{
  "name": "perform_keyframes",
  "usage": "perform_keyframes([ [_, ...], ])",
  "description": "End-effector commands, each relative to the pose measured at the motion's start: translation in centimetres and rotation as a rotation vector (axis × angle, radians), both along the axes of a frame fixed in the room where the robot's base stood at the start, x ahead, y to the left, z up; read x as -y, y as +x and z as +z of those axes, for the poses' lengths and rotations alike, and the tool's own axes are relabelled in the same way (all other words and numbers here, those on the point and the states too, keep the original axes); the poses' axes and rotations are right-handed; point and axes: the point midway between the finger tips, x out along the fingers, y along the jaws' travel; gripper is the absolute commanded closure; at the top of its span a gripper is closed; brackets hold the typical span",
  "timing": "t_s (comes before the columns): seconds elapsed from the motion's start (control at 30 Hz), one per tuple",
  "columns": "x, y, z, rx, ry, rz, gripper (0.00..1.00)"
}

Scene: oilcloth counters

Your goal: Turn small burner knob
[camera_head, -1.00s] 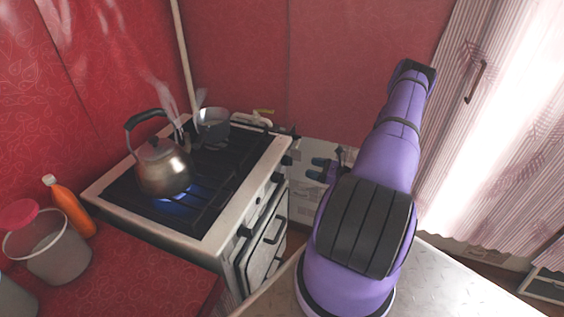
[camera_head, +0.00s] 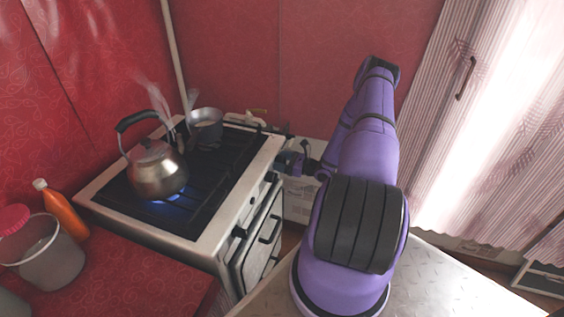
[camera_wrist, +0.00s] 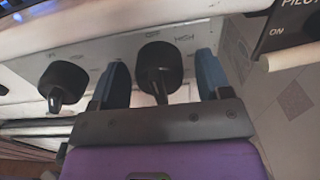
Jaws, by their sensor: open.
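The stove (camera_head: 200,232) stands left of my arm, with black knobs along its front panel. In the wrist view a black knob (camera_wrist: 160,68) sits on the white panel under OFF and HIGH markings. My gripper (camera_wrist: 163,78) is open, with one blue finger on each side of this knob. Slim gaps show between the fingers and the knob, so I see no firm contact. A second black knob (camera_wrist: 63,84) is to the left, outside the fingers. In the head view my gripper (camera_head: 284,163) is at the stove's front, near its far end, and its fingertips are hard to make out.
A steaming kettle (camera_head: 158,172) stands over a blue flame on the near burner. A grey pot (camera_head: 206,125) is on the far side. An orange bottle (camera_head: 62,208) and a bucket (camera_head: 50,262) are on the red counter. The oven door handle (camera_head: 270,230) juts from the stove front.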

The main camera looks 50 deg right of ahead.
Motion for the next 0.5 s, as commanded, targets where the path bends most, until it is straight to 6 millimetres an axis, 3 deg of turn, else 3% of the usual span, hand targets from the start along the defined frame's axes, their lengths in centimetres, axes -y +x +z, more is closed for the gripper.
perform_keyframes([
  [0.17,0.00,0.00,0.01,0.000,0.000,0.000,0.31],
  [0.37,0.02,-0.01,0.01,0.000,0.000,0.000,0.77],
  [0.5,0.02,-0.01,0.02,0.000,0.001,0.000,0.77],
])
